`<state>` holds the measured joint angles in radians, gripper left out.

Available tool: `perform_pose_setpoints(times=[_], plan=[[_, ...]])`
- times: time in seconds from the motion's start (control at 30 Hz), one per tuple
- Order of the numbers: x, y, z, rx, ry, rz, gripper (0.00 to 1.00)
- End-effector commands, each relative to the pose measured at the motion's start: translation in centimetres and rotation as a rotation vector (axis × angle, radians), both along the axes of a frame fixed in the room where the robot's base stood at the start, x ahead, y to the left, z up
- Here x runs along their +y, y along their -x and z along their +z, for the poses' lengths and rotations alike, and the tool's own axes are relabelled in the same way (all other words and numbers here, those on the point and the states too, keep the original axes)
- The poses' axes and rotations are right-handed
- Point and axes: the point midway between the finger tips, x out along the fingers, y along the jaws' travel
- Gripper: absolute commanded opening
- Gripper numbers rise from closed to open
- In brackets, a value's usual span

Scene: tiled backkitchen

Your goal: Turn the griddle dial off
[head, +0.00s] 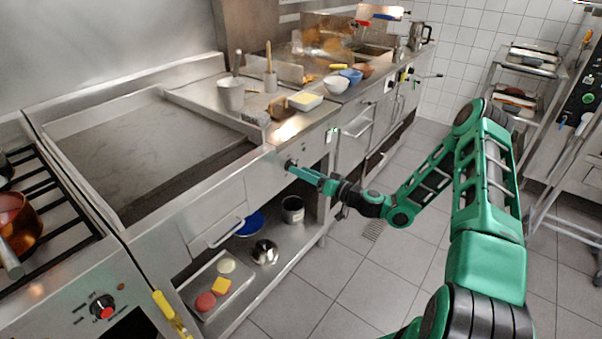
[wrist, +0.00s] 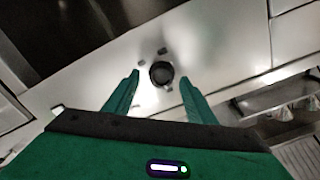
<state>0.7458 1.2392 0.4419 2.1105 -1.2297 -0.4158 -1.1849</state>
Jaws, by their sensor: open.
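The griddle (head: 150,135) is a flat dark plate in a steel counter on the left of the head view. Its dial (wrist: 161,73) is a round black knob on the steel front panel, seen in the wrist view with small dark marks around it. My gripper (wrist: 160,82) is open, with one green finger on each side of the dial, the tips near its lower edge. I cannot tell whether the fingers touch it. In the head view my gripper (head: 291,166) is at the front panel and mostly hides the dial.
A stove with a copper pot (head: 14,222) and a red-centred knob (head: 102,306) is at lower left. Below the griddle, a shelf holds a tray (head: 232,287), a blue bowl (head: 251,224) and a dark pot (head: 292,208). A drawer handle (head: 226,233) sticks out. The tiled floor (head: 350,275) is clear.

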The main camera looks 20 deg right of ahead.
Motion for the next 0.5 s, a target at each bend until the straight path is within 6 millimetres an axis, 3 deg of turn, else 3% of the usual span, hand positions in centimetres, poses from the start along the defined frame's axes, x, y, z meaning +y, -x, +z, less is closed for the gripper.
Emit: perform_pose_setpoints(times=[0.5], plan=[[-5.3, 6.8, -0.2, 0.004, 0.002, -0.005, 0.51]])
